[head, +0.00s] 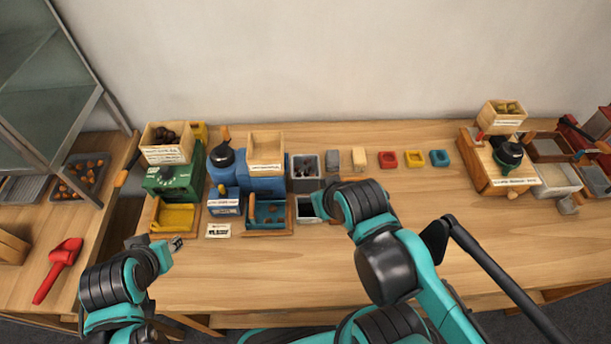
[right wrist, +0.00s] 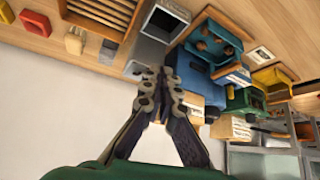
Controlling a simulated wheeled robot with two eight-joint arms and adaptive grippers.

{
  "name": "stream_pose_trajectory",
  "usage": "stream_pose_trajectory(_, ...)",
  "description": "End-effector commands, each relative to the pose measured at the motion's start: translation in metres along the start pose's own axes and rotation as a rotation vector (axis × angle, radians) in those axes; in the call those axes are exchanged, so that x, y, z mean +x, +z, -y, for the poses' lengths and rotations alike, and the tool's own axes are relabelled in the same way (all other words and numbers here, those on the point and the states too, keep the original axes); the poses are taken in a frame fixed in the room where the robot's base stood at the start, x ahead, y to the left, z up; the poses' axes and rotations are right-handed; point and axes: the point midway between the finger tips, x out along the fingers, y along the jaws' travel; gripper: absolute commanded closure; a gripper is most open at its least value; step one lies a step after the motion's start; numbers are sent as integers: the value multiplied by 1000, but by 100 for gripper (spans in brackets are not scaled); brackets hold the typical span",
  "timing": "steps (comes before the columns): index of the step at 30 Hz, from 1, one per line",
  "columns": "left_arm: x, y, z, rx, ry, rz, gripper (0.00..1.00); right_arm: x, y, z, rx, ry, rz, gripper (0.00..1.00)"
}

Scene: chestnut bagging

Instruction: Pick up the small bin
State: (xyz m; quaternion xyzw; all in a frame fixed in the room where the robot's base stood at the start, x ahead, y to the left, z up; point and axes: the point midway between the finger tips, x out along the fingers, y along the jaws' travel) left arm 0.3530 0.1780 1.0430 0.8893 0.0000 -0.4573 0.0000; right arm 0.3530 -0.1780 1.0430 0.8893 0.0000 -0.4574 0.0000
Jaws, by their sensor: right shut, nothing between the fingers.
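Two small grey bins stand beside the blue machine, one behind the other. The rear bin (head: 305,168) holds dark pieces; the front bin (head: 306,208) is partly covered by my right arm. In the right wrist view, the front bin (right wrist: 166,20) is at the top and the rear bin (right wrist: 147,52) is just beyond the fingertips. My right gripper (right wrist: 160,84) is shut and empty, its tips overlapping the rear bin's edge in view; contact cannot be told.
The blue machine (head: 262,185) and green machine (head: 173,182) crowd the left side. Small grey, tan, red, yellow and blue blocks line up right of the bins. A wooden machine (head: 490,170) stands far right. The table's centre right is clear.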

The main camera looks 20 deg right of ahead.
Motion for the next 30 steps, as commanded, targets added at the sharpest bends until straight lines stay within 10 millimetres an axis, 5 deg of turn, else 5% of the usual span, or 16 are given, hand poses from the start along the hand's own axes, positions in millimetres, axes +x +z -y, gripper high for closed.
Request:
stream_pose_trajectory(2,0,0,0,0,0,0,66,0,0,0,0,0,0,95)
stream_pose_trajectory(8,-4,-3,0,0,0,0,66,-1,-14,-2,125,5,42,42)
stream_pose_trajectory(12,-11,-8,0,0,0,0,66,3,-44,-6,415,36,136,5)
stream_pose_trajectory(21,-26,-18,0,0,0,0,66,47,-101,-19,1173,244,343,3)
stream_pose_trajectory(30,-36,-25,0,0,0,0,66,104,-121,-30,1717,521,421,3)
